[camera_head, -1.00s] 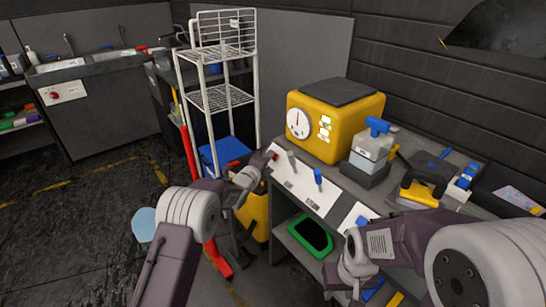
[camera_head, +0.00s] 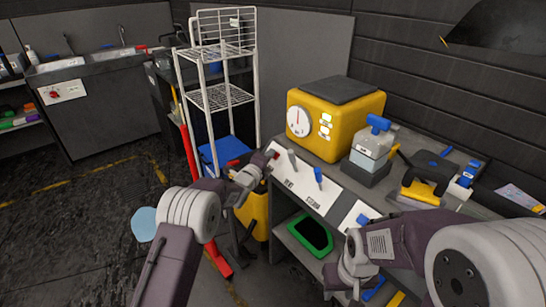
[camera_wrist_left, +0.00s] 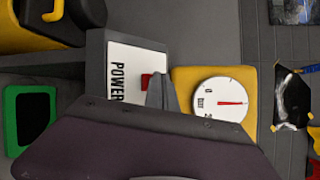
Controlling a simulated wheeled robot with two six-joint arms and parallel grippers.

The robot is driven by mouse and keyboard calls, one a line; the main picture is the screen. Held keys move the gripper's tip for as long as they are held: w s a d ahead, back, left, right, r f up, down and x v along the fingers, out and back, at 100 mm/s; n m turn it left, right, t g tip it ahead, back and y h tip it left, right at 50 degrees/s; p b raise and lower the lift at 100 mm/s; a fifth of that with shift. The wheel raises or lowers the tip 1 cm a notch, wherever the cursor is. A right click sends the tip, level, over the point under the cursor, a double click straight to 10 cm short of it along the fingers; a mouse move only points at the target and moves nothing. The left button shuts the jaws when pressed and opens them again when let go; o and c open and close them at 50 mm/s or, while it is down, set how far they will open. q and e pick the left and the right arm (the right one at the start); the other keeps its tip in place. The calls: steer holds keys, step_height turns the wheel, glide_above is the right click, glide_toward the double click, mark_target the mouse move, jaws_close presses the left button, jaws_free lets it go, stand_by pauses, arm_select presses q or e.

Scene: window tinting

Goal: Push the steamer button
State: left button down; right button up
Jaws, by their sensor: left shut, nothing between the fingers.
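The yellow steamer box (camera_head: 350,122) stands on the grey bench, with a round white dial (camera_head: 299,121) and small white labels on its front. The dial also shows in the left wrist view (camera_wrist_left: 222,105). A red button (camera_wrist_left: 147,80) sits on the white POWER panel (camera_wrist_left: 122,62). My left gripper (camera_head: 267,160) is shut and empty at the panel's left end. In the left wrist view its dark fingertip (camera_wrist_left: 156,90) overlaps the button's edge; I cannot tell whether they touch. My right gripper (camera_head: 345,280) hangs at the bench front, its fingers not clear.
A grey lever and a blue lever (camera_head: 319,174) stand right of the button on the sloped panel. A white wire rack (camera_head: 222,97) stands close behind my left gripper. A green bin (camera_head: 312,235) is below.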

arm_select(q)
steer(key=shift+d+f, duration=0.1)
steer(key=shift+f, duration=0.05)
steer(key=shift+s+r, duration=0.1)
steer(key=shift+r, duration=0.1)
stand_by(0.3)
steer(key=s+a+r+p, duration=0.1)
steer(key=s+a+r, duration=0.1)
steer(key=a+r, duration=0.1)
steer(key=shift+s+a+r+p, duration=0.3)
steer(key=shift+a+r, duration=0.1)
steer(key=shift+r, duration=0.3)
steer(key=shift+w+a, duration=0.1)
